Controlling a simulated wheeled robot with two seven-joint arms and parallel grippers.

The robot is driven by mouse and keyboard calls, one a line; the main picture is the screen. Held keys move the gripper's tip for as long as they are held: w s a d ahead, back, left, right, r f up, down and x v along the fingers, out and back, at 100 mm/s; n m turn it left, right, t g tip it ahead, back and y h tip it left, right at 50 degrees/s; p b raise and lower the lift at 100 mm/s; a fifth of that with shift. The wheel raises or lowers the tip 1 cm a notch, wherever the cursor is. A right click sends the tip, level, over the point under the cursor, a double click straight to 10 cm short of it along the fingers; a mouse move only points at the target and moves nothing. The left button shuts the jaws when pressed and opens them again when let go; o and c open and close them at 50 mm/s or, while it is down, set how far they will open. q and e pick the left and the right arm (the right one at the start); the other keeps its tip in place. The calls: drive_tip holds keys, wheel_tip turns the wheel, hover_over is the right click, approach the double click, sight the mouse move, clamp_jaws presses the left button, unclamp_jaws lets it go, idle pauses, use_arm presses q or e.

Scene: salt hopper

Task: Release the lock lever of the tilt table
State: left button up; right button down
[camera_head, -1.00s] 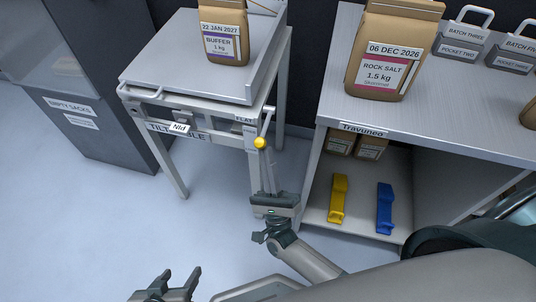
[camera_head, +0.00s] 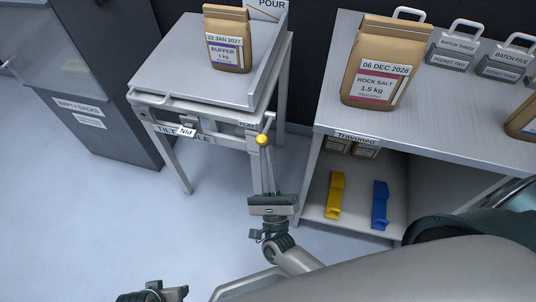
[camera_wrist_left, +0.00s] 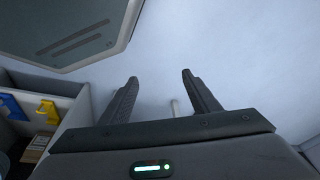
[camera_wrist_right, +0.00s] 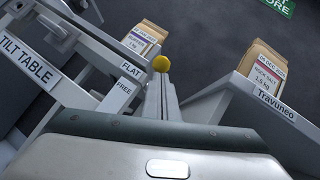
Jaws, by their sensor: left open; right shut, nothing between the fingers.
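The tilt table (camera_head: 185,75) stands at upper left in the head view. Its lock lever ends in a yellow ball knob (camera_head: 262,139) at the table's front right corner. In the right wrist view the knob (camera_wrist_right: 161,63) is just beyond the fingertips, beside the labels FLAT (camera_wrist_right: 131,70) and FREE (camera_wrist_right: 122,91). My right gripper (camera_head: 265,158) is shut and empty, its tips at or just below the knob; I cannot tell whether they touch. My left gripper (camera_wrist_left: 158,78) is open and empty over the floor, low in the head view.
A paper BUFFER sack (camera_head: 229,45) stands on the table top. A PIN tag (camera_head: 187,132) hangs at its front. To the right is a bench (camera_head: 440,120) with a rock salt sack (camera_head: 380,70); yellow (camera_head: 335,195) and blue (camera_head: 380,205) pieces lie on its lower shelf. A dark cabinet (camera_head: 95,110) stands left.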

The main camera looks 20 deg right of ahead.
use_arm(q)
wheel_tip(320, 180, down, 15)
drive_tip(key=t+p, duration=0.1)
drive_tip(key=p, duration=0.6)
drive_tip(key=shift+d+p, duration=0.3)
drive_tip(key=shift+d, duration=0.1)
use_arm(e)
wheel_tip(320, 180, up, 4)
drive_tip(key=m+g, duration=0.2)
drive_tip(key=g, duration=0.1)
drive_tip(key=shift+w+d+r+h, duration=0.1)
drive_tip(key=shift+d+r+h, duration=0.05)
drive_tip(key=shift+h, duration=0.15)
